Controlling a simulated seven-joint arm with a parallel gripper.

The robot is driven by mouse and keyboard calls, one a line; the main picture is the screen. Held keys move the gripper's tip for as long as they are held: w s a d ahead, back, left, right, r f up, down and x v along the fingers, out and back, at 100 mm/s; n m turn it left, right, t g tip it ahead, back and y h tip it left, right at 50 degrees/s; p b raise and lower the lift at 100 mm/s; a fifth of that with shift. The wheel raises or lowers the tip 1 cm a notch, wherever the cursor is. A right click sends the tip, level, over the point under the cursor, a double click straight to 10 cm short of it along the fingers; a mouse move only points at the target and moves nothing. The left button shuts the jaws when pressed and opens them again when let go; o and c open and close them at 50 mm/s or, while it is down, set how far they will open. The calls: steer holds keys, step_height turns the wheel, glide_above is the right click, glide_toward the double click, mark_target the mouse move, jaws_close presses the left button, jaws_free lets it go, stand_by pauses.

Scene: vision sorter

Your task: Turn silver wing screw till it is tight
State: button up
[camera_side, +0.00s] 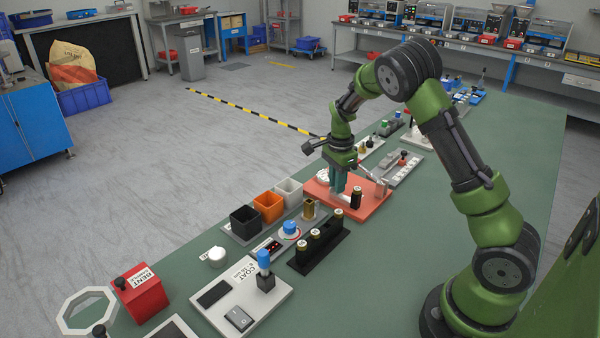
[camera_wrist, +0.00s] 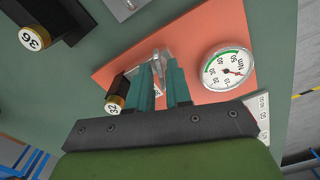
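The silver wing screw (camera_wrist: 158,58) shows in the wrist view at the tips of my gripper. It stands over a red-orange plate (camera_side: 367,207). My gripper (camera_side: 338,192) points down at the plate in the side view. In the wrist view its two teal fingers (camera_wrist: 160,70) lie on either side of the silver part, with a narrow gap between them. I cannot tell whether they touch it. The fingers hide part of the screw. A round white dial gauge (camera_wrist: 225,67) with a green arc and red needle sits on the plate to the right.
A black cylinder with a gold numbered cap (camera_wrist: 115,97) stands close left of the fingers. It also shows in the side view (camera_side: 356,198). A black rack (camera_side: 322,250) holds several similar cylinders. Black, orange (camera_side: 269,207) and white bins stand left of the plate.

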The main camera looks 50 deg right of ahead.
steer(key=shift+o, duration=0.8)
step_height(320, 180, up, 17)
steer(key=s+a+r+n+t+y, duration=0.2)
steer(key=s+a+n+t, duration=0.5)
steer(key=s+a+n, duration=1.1)
steer(key=shift+a+r, duration=0.65)
steer(key=shift+a, duration=0.25)
